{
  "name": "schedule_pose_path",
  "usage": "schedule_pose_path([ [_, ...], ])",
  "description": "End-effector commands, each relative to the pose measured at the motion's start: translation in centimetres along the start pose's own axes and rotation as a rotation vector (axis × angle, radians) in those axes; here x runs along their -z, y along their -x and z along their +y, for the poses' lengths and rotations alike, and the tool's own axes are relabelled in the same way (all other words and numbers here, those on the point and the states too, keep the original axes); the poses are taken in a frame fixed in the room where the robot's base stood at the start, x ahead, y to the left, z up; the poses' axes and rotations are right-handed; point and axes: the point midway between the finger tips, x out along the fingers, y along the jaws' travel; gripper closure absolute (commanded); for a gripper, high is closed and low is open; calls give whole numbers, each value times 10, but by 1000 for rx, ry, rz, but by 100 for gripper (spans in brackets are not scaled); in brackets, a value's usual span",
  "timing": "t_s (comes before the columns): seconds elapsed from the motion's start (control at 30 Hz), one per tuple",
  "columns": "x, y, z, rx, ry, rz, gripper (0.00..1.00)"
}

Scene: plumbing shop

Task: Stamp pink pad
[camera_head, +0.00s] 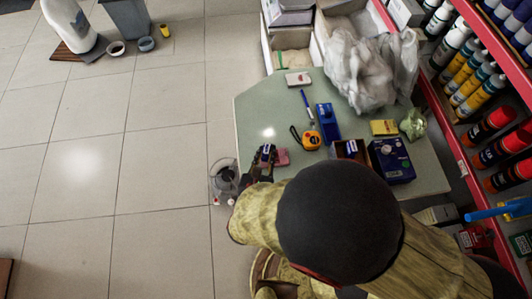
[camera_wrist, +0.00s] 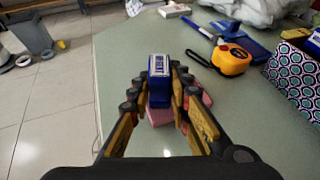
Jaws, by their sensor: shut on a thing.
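My gripper (camera_head: 264,159) is shut on a small blue stamp (camera_wrist: 160,88), held upright between its fingers in the wrist view (camera_wrist: 160,80). The pink pad (camera_head: 282,157) lies on the green counter, just right of the gripper in the head view. In the wrist view the pink pad (camera_wrist: 160,117) shows below and around the stamp, partly hidden by the stamp and fingers. The stamp looks to be over or on the pad; whether they touch I cannot tell.
The green counter (camera_head: 260,108) holds an orange tape measure (camera_head: 311,140), a blue tool (camera_head: 328,123), a pen (camera_head: 308,104), a dark blue box (camera_head: 392,160) and a plastic bag (camera_head: 362,75). Paint shelves stand at the right. The counter's left part is clear.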

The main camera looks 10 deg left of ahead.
Motion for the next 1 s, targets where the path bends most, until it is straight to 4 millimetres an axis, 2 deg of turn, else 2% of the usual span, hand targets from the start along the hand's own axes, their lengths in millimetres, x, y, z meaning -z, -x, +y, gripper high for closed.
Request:
schedule_pose_path([
  [1.0,8,-3,0,0,0,0,100],
])
